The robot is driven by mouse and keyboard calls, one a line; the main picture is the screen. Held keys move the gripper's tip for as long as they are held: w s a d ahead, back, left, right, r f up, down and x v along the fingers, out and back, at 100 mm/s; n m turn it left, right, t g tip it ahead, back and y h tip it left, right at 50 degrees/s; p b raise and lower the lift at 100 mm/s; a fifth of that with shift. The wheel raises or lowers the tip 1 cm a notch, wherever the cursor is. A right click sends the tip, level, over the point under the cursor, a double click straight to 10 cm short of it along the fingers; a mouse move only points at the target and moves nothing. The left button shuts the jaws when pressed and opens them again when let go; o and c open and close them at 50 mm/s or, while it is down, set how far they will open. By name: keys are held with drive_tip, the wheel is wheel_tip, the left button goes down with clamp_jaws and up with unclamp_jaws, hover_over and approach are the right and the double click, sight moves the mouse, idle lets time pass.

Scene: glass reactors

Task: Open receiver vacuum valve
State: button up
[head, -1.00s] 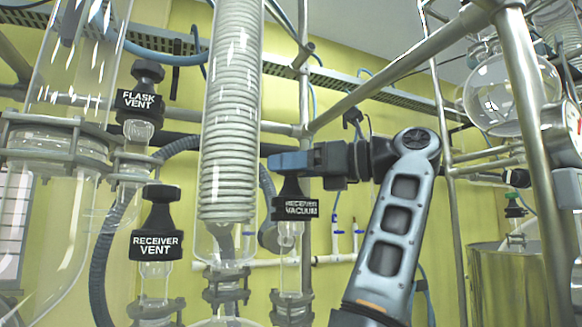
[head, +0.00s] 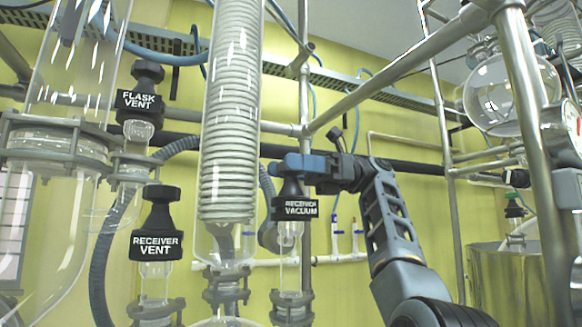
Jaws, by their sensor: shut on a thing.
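The receiver vacuum valve (head: 295,208) has a black cap with a white "RECEIVER VACUUM" label and stands upright on a glass neck, right of the coil condenser. My gripper (head: 296,163) comes in from the right with blue fingers shut on the top knob of this valve. The fingers hide most of the knob. The label below the fingers faces me.
The receiver vent valve (head: 157,230) and flask vent valve (head: 140,101) stand to the left. The glass coil condenser (head: 229,120) is close beside my gripper. A steel frame tube (head: 400,65) slopes above my arm, and a round glass vessel (head: 512,90) hangs at right.

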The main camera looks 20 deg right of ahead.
drive_tip(key=shift+n+g, duration=0.6)
drive_tip(key=shift+g, duration=0.4)
drive_tip(key=shift+n+g+h, duration=0.3)
drive_tip(key=shift+g, duration=0.1)
drive_tip(key=o, duration=0.9)
drive_tip(key=shift+o, duration=0.2)
drive_tip(key=shift+t, duration=0.3)
